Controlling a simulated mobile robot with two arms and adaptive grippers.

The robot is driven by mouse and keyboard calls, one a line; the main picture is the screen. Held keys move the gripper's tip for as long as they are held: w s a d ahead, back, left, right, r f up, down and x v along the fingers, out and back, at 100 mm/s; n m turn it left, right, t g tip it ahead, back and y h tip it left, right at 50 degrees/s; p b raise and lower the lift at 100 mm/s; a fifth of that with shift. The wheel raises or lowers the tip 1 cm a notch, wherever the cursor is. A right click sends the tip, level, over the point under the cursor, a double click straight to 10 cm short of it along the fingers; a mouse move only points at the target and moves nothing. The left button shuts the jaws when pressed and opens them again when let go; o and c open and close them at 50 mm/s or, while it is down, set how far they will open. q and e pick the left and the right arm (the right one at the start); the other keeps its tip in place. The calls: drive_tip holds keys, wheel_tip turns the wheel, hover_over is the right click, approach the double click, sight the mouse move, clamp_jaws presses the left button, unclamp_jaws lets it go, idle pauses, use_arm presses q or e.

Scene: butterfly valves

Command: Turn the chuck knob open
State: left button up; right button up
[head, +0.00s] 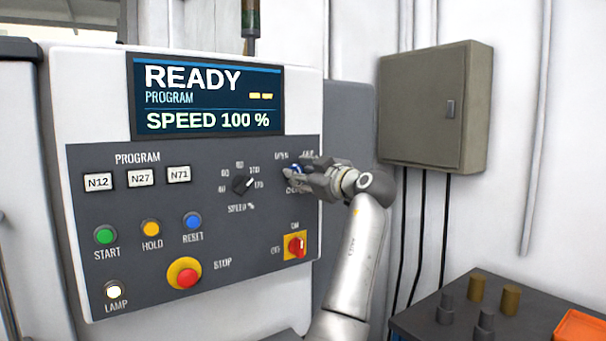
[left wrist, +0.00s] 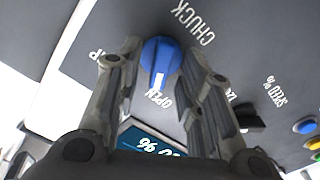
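The chuck knob (left wrist: 160,62) is blue with a white pointer mark. In the left wrist view its mark points at the OPEN label (left wrist: 159,98), and the CHUCK label (left wrist: 194,22) lies on its other side. In the head view the gripper (head: 298,178) covers most of the knob, leaving a little blue (head: 297,168) showing. My right gripper is not in view.
The speed dial (head: 243,183) sits just left of the gripper, and the red and yellow switch (head: 296,246) is below it. Coloured buttons and the display (head: 208,96) are farther left. A grey wall box (head: 432,108) and a dark table (head: 470,312) stand to the right.

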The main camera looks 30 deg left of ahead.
use_arm(q)
drive_tip(key=v, duration=1.2)
drive_tip(key=shift+f, duration=0.1)
